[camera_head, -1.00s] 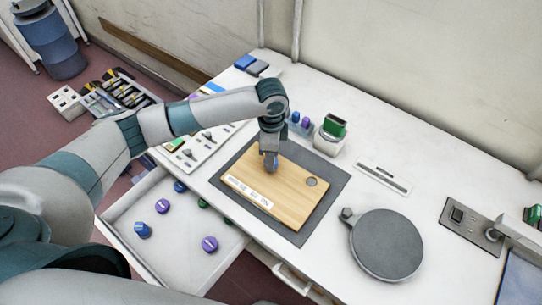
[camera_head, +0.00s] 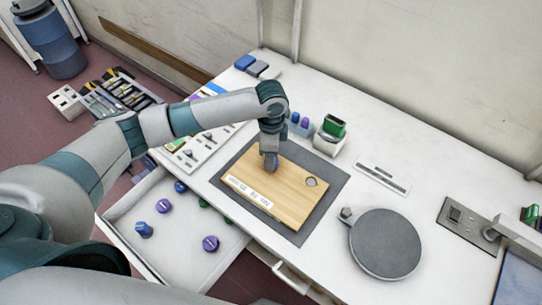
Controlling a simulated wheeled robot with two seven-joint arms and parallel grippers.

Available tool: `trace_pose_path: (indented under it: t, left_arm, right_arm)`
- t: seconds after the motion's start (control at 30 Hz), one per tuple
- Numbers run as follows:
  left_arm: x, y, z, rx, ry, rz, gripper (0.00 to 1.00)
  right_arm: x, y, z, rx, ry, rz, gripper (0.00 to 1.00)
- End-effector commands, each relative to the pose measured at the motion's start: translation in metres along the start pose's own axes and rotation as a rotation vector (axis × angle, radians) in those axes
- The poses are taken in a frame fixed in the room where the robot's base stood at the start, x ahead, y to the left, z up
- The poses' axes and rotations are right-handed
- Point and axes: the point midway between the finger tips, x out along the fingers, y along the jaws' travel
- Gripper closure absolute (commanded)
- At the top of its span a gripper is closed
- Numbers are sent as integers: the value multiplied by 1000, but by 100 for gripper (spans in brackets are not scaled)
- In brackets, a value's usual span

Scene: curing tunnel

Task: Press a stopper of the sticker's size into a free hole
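A wooden board (camera_head: 283,201) lies on a dark grey mat (camera_head: 233,159) on the white bench. A white sticker (camera_head: 250,192) with small unreadable print runs along its front left edge. A round hole (camera_head: 311,181) shows near its right corner. My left gripper (camera_head: 270,168) points down at the far left part of the board; its fingers hide whatever is beneath or between them. Stoppers lie in the open drawer (camera_head: 130,209): blue ones (camera_head: 143,229), purple ones (camera_head: 210,243) and a green one (camera_head: 203,203). My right gripper is not in view.
A round grey turntable (camera_head: 386,244) stands right of the mat. A white holder with a green-topped block (camera_head: 333,128) and a clear rack of blue and purple pieces (camera_head: 300,120) stand behind the board. A slotted white plate (camera_head: 384,176) lies at the right.

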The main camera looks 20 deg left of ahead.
Motion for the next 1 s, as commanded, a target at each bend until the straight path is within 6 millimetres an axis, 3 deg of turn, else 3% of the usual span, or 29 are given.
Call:
trace_pose_path:
  t: [1.0]
  left_arm:
    - [6, 0, 0, 0, 0, 1, 89]
  right_arm:
    - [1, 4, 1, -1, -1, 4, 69]
